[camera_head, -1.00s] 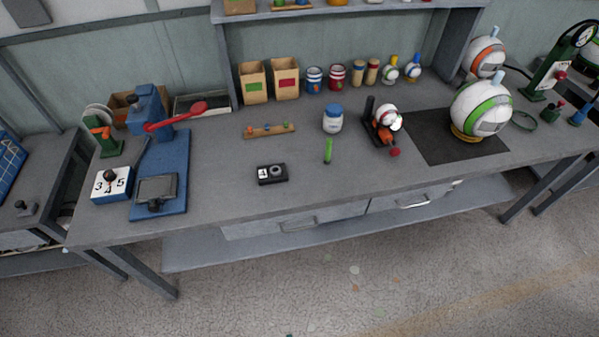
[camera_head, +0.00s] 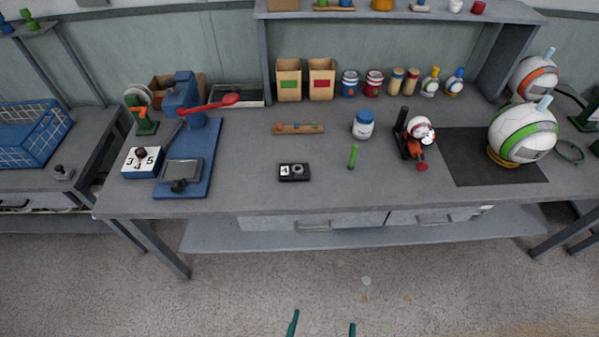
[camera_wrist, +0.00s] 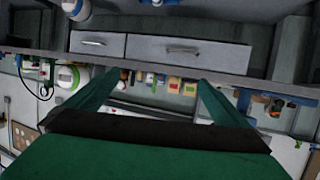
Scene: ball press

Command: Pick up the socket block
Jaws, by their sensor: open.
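A small black block with a white tag marked 4 and a round socket in its top, which looks like the socket block (camera_head: 294,173), lies flat near the front edge of the grey workbench (camera_head: 255,185). My gripper (camera_head: 322,327) shows as two green fingertips at the bottom of the head view, over the floor in front of the bench and well apart from the block. In the wrist view my gripper (camera_wrist: 158,78) has its green fingers spread with nothing between them. I cannot make out the block there.
A blue lever press (camera_head: 205,150) and a numbered box (camera_head: 143,162) stand left of the block. A green stick (camera_head: 353,156), a white jar (camera_head: 363,124) and a black clamp stand (camera_head: 404,135) are to its right. A wooden peg strip (camera_head: 298,129) lies behind. Bench around the block is clear.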

